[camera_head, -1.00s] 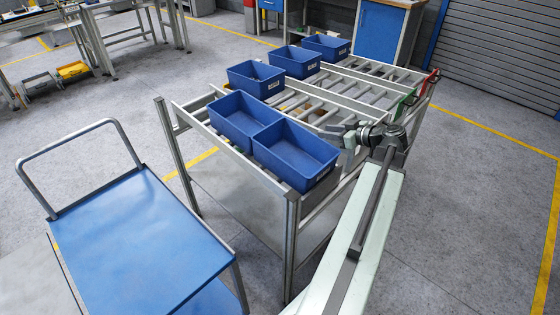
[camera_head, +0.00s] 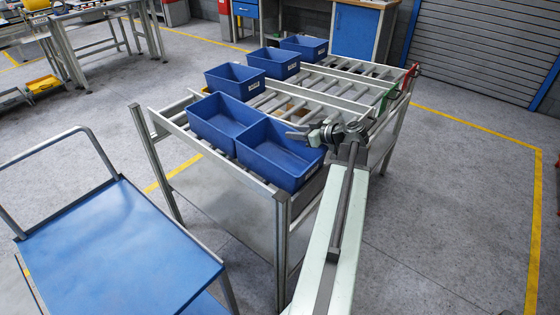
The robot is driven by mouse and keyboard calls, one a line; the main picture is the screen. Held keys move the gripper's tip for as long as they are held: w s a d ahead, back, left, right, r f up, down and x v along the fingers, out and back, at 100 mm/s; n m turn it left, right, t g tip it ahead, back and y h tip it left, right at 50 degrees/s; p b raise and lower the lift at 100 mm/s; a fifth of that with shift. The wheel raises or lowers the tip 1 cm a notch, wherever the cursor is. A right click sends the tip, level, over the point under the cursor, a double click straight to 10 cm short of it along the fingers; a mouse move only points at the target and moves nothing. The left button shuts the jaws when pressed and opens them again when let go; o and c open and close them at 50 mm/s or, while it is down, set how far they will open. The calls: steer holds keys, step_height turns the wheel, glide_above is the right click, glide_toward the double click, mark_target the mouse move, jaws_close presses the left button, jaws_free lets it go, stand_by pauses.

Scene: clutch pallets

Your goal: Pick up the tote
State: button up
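Blue open-topped totes stand on a roller rack. The nearest tote (camera_head: 275,160) is at the rack's front end and looks empty. A second tote (camera_head: 215,125) stands against it on the left. My gripper (camera_head: 289,130) is at the end of my arm, by the nearest tote's right rear rim. Its two fingers point left and look spread apart, with nothing seen between them. I cannot tell whether they touch the rim.
Further totes stand behind, at the rack's left (camera_head: 236,80), (camera_head: 274,63) and (camera_head: 304,46). The roller rack (camera_head: 280,225) has metal side rails and legs. A blue-topped cart (camera_head: 120,245) stands at the lower left. The floor to the right is clear.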

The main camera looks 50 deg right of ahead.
steer(key=shift+w+f, duration=0.3)
steer(key=shift+w, duration=0.35)
jaws_close()
steer(key=shift+s, duration=0.1)
stand_by(0.8)
